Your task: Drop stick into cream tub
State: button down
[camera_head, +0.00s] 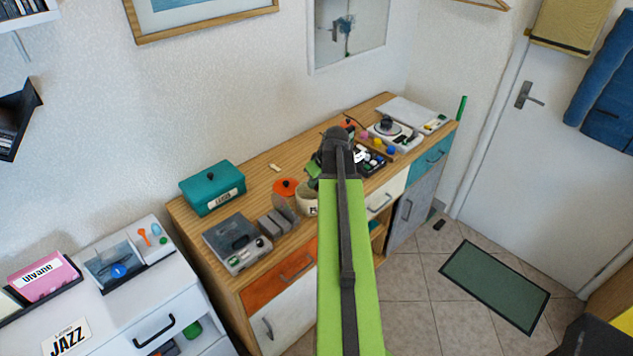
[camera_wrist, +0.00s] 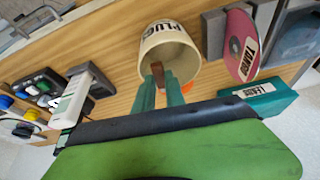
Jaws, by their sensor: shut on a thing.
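The cream tub (camera_wrist: 152,34) with a dark "PLUG" label stands on the wooden sideboard; in the head view the tub (camera_head: 307,208) is partly hidden by my arm. My gripper (camera_wrist: 160,82) has green fingers shut on a small brown stick (camera_wrist: 157,72). In the wrist view the stick and fingertips overlap the tub's open mouth; I cannot tell whether the stick is inside the rim or above it. In the head view my gripper (camera_head: 314,170) shows just behind the tub, and the stick is hidden there.
A black device with knobs (camera_head: 371,160) and a turntable (camera_head: 394,133) stand to the right.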

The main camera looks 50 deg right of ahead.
jog(key=c, duration=1.3)
grip_release()
jog(key=shift+r, duration=0.1)
jog(key=p+v, duration=1.6)
jog(key=v, duration=0.1)
jog(key=shift+s+r, duration=0.15)
jog(key=shift+a, duration=0.1)
